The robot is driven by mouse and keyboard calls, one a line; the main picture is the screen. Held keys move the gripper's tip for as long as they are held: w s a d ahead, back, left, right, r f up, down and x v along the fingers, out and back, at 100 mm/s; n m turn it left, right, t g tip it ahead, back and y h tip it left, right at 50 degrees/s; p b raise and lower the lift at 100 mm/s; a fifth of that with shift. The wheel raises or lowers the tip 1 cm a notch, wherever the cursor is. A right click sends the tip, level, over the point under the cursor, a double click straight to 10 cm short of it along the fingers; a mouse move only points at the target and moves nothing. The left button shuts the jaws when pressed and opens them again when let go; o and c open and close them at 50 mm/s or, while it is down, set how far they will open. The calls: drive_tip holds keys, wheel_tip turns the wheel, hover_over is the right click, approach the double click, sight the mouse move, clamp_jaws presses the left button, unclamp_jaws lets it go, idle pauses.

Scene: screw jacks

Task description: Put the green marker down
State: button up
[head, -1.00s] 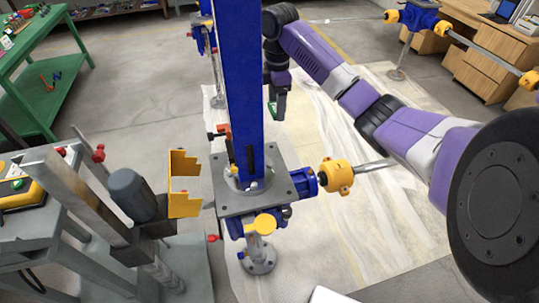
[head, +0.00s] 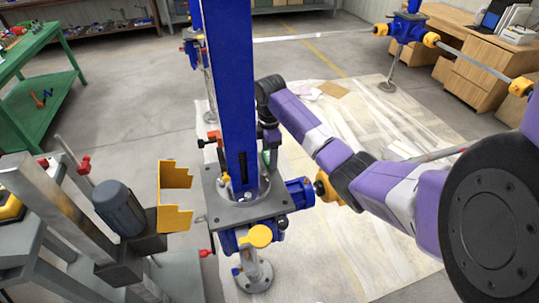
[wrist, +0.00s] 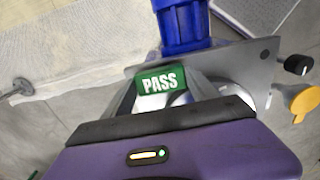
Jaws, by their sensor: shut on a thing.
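The green marker (wrist: 162,80) with white "PASS" lettering shows in the wrist view between the fingers of my gripper (wrist: 165,92), which is shut on it. Behind it are the grey plate (wrist: 240,65) and blue motor-like housing (wrist: 183,22) of a screw jack. In the head view my gripper (head: 269,138) is just right of the blue column (head: 229,90), low over the jack's grey plate (head: 262,208). A sliver of the marker shows there; the column's edge hides part of it. I cannot tell whether the marker touches the plate.
A yellow bracket (head: 173,212) and a grey motor (head: 119,207) stand left of the jack. A yellow cap (head: 260,236) sticks out at its front. A green bench (head: 38,75) is at the left, wooden desks (head: 465,75) at the back right. Pale sheeting (head: 400,115) covers the floor.

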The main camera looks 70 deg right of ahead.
drive_tip(key=shift+f, duration=0.5)
drive_tip(key=o, duration=1.5)
drive_tip(key=shift+f, duration=0.1)
wheel_tip(320, 180, up, 12)
drive_tip(key=shift+r+p, duration=0.2)
drive_tip(key=shift+p, duration=0.75)
drive_tip(key=shift+f, duration=0.1)
